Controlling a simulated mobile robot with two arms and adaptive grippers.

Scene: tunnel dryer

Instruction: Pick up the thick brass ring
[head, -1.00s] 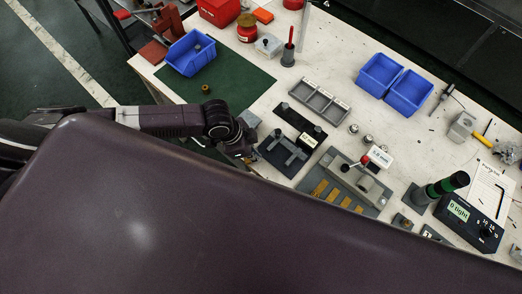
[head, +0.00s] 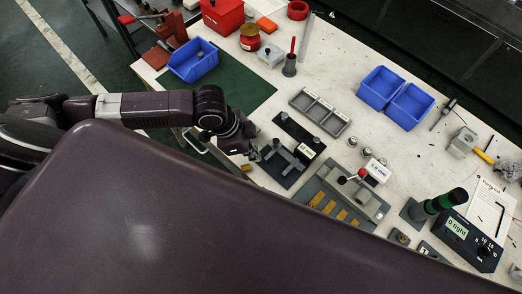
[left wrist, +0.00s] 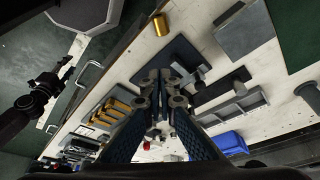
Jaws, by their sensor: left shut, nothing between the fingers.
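A brass cylinder-shaped piece (left wrist: 161,25) stands near the front edge of the table in the left wrist view. A small part of it shows in the head view (head: 246,167). I cannot tell whether it is hollow. No other ring on the green mat (head: 240,85) shows now; my left arm covers part of that mat. My left gripper (head: 253,153) is over the table's front part, beside the dark fixture plate (head: 283,165). In the left wrist view its fingers (left wrist: 163,84) are together and empty, apart from the brass piece.
A blue bin (head: 193,62) sits at the mat's back left. A grey divided tray (head: 319,110), two blue bins (head: 409,106) and a fixture with yellow strips (head: 340,206) crowd the table. A black-green post (head: 440,204) rises at the right. White tabletop is free towards the back.

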